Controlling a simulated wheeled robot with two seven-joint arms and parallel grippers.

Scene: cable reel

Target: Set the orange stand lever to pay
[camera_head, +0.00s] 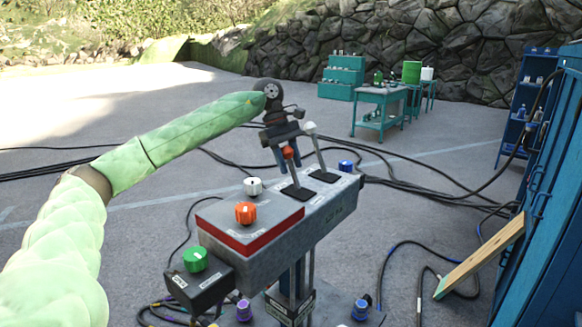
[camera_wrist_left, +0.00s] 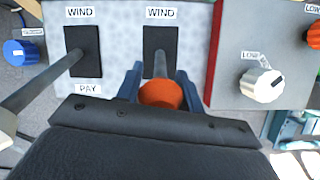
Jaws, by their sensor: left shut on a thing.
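The stand lever with the orange knob (camera_head: 289,152) rises from a black slot plate (camera_head: 297,191) on the grey control stand. My left gripper (camera_head: 291,161) is shut on this knob from above. In the left wrist view the orange knob (camera_wrist_left: 160,95) sits between the two blue fingers of my left gripper (camera_wrist_left: 159,85), and its grey stem runs up into the slot. A WIND label (camera_wrist_left: 161,13) shows above that slot. The label at its other end is hidden behind my gripper. My right gripper is not in view.
A white-knobbed lever (camera_head: 310,129) stands close beside, with its own WIND and PAY (camera_wrist_left: 88,89) labels. The stand also carries orange (camera_head: 245,213), white (camera_head: 253,186), green (camera_head: 195,259) and blue (camera_head: 346,166) knobs. Cables (camera_head: 411,165) lie on the floor.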

